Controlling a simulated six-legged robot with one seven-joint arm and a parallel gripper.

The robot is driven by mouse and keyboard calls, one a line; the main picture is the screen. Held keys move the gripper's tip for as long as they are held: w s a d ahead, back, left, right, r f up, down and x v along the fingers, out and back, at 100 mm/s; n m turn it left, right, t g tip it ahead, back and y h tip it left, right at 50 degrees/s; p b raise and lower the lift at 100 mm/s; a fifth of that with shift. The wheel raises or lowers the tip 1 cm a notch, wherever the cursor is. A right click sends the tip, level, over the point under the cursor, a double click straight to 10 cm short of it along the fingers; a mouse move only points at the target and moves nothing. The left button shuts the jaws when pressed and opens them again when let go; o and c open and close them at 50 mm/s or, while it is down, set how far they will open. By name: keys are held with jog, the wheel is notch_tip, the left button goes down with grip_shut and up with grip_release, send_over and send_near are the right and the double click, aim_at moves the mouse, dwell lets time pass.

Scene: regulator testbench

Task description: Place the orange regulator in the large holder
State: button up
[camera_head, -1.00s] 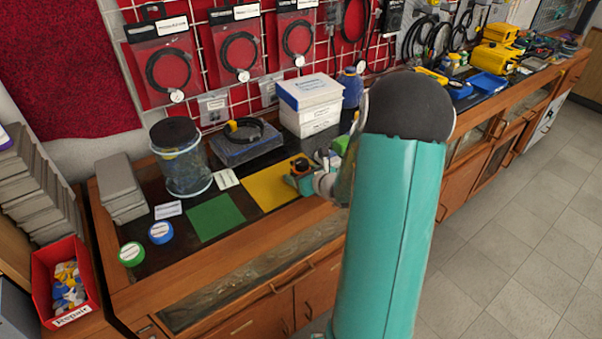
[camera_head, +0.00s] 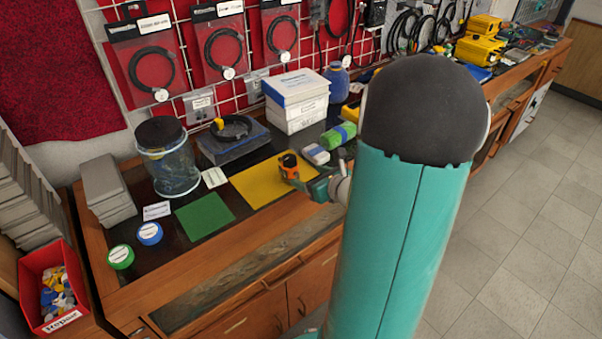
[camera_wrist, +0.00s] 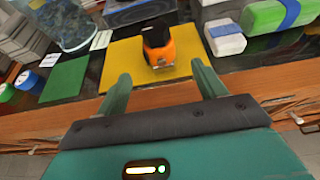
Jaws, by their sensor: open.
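The orange regulator (camera_head: 289,162), orange with a black top, stands upright at the right end of the yellow mat (camera_head: 246,186). In the wrist view the regulator (camera_wrist: 172,52) is ahead of my gripper (camera_wrist: 160,78), roughly centred between the two spread fingers and beyond their tips. In the head view my gripper (camera_head: 305,184) is at the front of the regulator, low over the bench's front edge. It is open and empty. My arm hides part of the bench to the right. I cannot tell which item is the large holder.
A green mat (camera_head: 205,214), glass jar (camera_head: 170,160), stacked white boxes (camera_head: 296,100) and a blue case with a black ring (camera_head: 233,138) share the bench. Green and white blocks (camera_head: 335,135) lie behind my gripper. A red bin (camera_head: 55,290) stands at the left.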

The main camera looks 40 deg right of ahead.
jog(key=s+a+r+n+g+y, duration=0.1)
jog(key=a+r+n+g+y, duration=0.25)
jog(key=a+n, duration=0.7)
jog(key=s+a+r+n+g+y, duration=0.15)
jog(key=a+r+n+y, duration=0.3)
jog(key=a+n, duration=0.65)
jog(key=s+a+r+n+g+h, duration=0.3)
jog(key=s+a+r+n+h, duration=0.3)
jog(key=n, duration=0.8)
jog(key=s+a, duration=0.2)
jog(key=s, duration=0.2)
jog(key=shift+a+r+h, duration=0.3)
jog(key=shift+r+h, duration=0.05)
jog(key=shift+h, duration=0.05)
jog(key=shift+s+d+r+n, duration=0.1)
jog(key=shift+s+r+n, duration=0.1)
jog(key=shift+n, duration=0.35)
jog(key=c, duration=0.7)
jog(key=shift+s, duration=0.1)
jog(key=shift+c, duration=0.2)
